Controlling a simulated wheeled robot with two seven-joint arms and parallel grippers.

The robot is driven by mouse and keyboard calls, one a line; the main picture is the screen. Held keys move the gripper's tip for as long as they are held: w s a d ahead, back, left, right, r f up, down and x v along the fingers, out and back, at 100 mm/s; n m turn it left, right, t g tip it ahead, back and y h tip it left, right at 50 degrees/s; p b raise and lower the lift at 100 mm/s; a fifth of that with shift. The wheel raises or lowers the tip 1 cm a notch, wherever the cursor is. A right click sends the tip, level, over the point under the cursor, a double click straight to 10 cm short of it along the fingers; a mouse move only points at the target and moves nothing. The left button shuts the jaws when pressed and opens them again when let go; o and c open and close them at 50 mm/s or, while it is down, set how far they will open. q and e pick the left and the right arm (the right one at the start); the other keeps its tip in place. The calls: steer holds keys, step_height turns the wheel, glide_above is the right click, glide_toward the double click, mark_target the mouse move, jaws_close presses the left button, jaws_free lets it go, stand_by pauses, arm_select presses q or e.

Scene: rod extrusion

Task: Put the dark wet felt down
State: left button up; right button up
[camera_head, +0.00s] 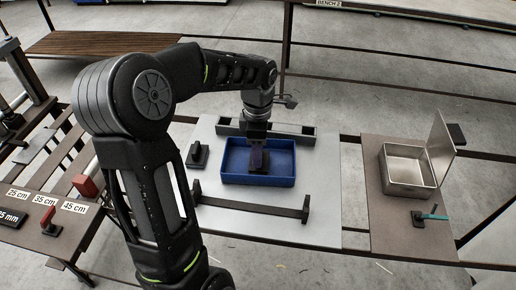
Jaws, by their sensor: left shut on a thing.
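My left gripper (257,140) reaches down over the blue tray (282,181) on the pale board and is shut on a dark felt block (259,161). The felt is upright inside the tray's outline, toward its middle. The gripper hides its upper part, and I cannot tell whether its lower end touches the tray floor. A second dark block with an upright handle (197,156) stands on the board just left of the tray. My right gripper is not in view.
A dark bar with raised ends (250,205) lies in front of the tray, and a grey rail (295,130) lies behind. An open metal box (405,188) and a teal-handled tool (432,214) are at right. Length labels (45,200) and red blocks are at left.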

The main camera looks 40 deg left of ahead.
arm_select(q)
steer(key=shift+f, duration=0.15)
steer(key=o, duration=1.4)
steer(key=shift+c, duration=0.2)
step_height(320, 180, up, 12)
steer(key=shift+r+b, duration=0.25)
steer(key=shift+b, duration=0.1)
